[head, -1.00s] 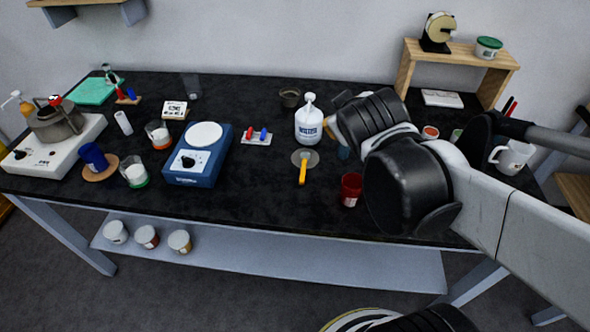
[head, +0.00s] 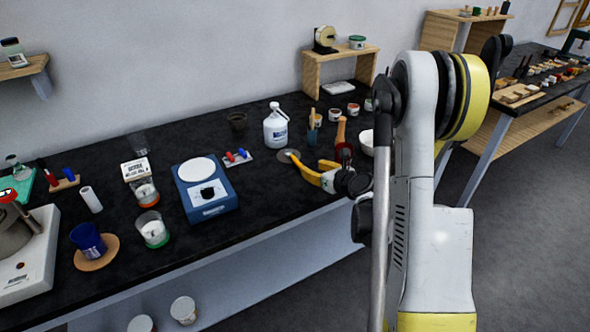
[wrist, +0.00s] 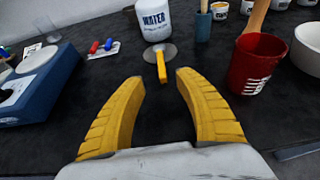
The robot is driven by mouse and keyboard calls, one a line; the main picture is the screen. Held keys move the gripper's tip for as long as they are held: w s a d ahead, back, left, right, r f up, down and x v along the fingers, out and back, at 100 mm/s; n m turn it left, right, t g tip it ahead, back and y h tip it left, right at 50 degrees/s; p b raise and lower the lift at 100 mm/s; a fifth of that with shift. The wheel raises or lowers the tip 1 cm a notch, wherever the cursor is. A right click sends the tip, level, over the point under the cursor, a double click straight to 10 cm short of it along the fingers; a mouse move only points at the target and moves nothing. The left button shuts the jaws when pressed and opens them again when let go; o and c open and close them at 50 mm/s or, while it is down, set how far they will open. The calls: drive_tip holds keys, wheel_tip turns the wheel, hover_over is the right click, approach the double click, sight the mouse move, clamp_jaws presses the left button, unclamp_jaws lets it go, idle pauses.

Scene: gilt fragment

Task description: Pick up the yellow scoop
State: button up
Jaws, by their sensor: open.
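The yellow scoop (wrist: 162,68) lies on the black bench in the wrist view, its yellow handle pointing toward me and its flat grey round end (wrist: 157,50) away from me. In the head view the grey end (head: 287,156) shows, while the yellow handle is hard to tell from my yellow fingers. My gripper (wrist: 161,80) is open and empty, its two curved yellow fingers apart. The handle's near end appears just beyond and between the fingertips. In the head view my gripper (head: 311,164) is low over the bench, close to the scoop.
A white water bottle (wrist: 154,20) stands just behind the scoop. A red cup (wrist: 257,62) holding a wooden-handled tool is close to the right finger, with a white bowl (wrist: 310,45) beyond it. A blue scale (head: 208,191) is to the left. Bare bench lies around the fingers.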

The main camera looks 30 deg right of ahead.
sight(299, 163)
drive_tip(key=shift+w+f, duration=0.25)
drive_tip(key=shift+f, duration=0.15)
drive_tip(key=b+x, duration=0.1)
drive_tip(key=x, duration=0.3)
drive_tip(key=shift+w+d+f, duration=0.1)
drive_tip(key=shift+w, duration=0.1)
drive_tip(key=b+x, duration=0.2)
drive_tip(key=x, duration=0.4)
drive_tip(key=shift+b, duration=0.3)
drive_tip(key=shift+s, duration=0.1)
clamp_jaws()
